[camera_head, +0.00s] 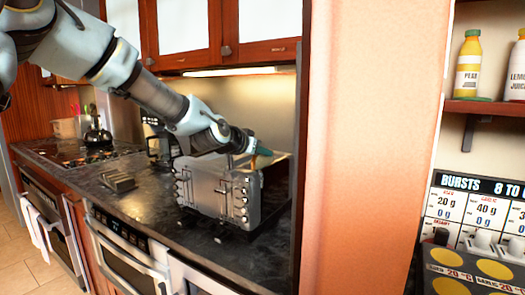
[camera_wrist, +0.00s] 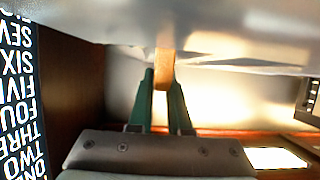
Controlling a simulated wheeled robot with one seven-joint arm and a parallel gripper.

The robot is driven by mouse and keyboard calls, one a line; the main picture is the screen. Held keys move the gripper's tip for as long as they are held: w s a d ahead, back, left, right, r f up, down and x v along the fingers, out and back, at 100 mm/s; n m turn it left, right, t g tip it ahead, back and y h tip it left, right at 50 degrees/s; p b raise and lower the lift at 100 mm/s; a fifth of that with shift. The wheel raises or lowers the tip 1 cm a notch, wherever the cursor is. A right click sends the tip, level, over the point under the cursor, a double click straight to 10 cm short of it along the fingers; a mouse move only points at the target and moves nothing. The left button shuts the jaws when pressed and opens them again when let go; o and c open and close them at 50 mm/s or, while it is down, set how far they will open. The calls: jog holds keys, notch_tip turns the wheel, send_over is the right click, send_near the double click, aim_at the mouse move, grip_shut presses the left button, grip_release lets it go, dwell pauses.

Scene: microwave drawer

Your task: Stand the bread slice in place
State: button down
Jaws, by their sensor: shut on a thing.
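My gripper (camera_head: 262,153) is over the far right part of the top of a silver toaster-like appliance (camera_head: 212,186) on the dark counter. In the wrist view, my gripper's two green fingers (camera_wrist: 162,100) are shut on the tan bread slice (camera_wrist: 164,68), seen edge-on as a narrow strip. The slice's far end meets the appliance's blurred grey surface (camera_wrist: 225,38) at the top of that picture. I cannot tell whether it is inside a slot or only in front of it. In the head view, the slice is mostly hidden by my gripper.
The dark counter (camera_head: 140,205) holds a small slatted block (camera_head: 117,181), and a kettle (camera_head: 97,135) stands on the hob behind. Wooden cabinets (camera_head: 185,35) hang above. A pale orange wall (camera_head: 375,130) stands close on the right. A lettered dark panel (camera_wrist: 20,100) is beside my gripper.

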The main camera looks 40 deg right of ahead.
jog(key=shift+f, duration=0.1)
jog(key=c, duration=0.8)
grip_release()
jog(key=shift+c, duration=0.2)
jog(key=b+v, duration=0.1)
jog(key=v, duration=0.8)
jog(key=shift+a+r, duration=0.25)
jog(key=shift+a, duration=0.05)
jog(key=shift+v, duration=1.2)
